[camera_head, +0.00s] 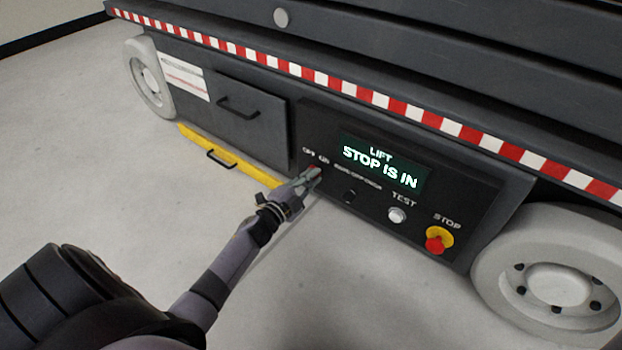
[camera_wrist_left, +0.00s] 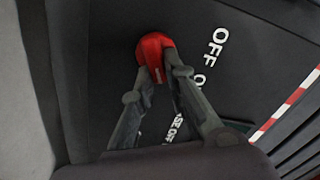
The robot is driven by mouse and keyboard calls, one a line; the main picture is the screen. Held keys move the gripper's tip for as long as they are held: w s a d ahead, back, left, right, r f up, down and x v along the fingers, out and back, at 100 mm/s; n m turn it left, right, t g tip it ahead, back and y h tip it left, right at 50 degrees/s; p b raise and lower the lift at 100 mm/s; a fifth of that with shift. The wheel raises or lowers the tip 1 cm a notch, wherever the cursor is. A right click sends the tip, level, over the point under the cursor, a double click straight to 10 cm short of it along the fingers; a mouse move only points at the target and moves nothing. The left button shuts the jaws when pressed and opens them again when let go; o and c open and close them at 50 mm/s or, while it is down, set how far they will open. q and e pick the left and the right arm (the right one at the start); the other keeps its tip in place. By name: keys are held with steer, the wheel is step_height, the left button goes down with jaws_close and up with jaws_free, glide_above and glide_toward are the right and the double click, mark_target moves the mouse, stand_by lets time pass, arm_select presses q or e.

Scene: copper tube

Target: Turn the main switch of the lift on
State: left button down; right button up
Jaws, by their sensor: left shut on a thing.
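The lift's black control panel (camera_head: 330,130) carries a lit display (camera_head: 380,165) that reads "LIFT STOP IS IN". The red main switch (camera_wrist_left: 154,50) sits under the "OFF" and "ON" lettering at the panel's left end. My left gripper (camera_head: 310,176) is at this switch. In the left wrist view my left gripper (camera_wrist_left: 158,75) is shut on the red switch, one finger on each side of it. In the head view the fingers largely cover the switch, so its exact turn is hard to tell. My right gripper is not in view.
A white TEST button (camera_head: 397,215) and a red STOP button (camera_head: 434,246) on a yellow base are to the right. A small black knob (camera_head: 350,196) lies between. A yellow bar (camera_head: 235,158) and a wheel (camera_head: 555,275) flank the panel. The floor in front is clear.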

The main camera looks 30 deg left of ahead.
arm_select(q)
steer(key=shift+f, duration=0.1)
steer(key=c, duration=1.8)
jaws_free()
steer(key=shift+o, duration=1)
steer(key=s, duration=1.2)
steer(key=shift+a, duration=0.45)
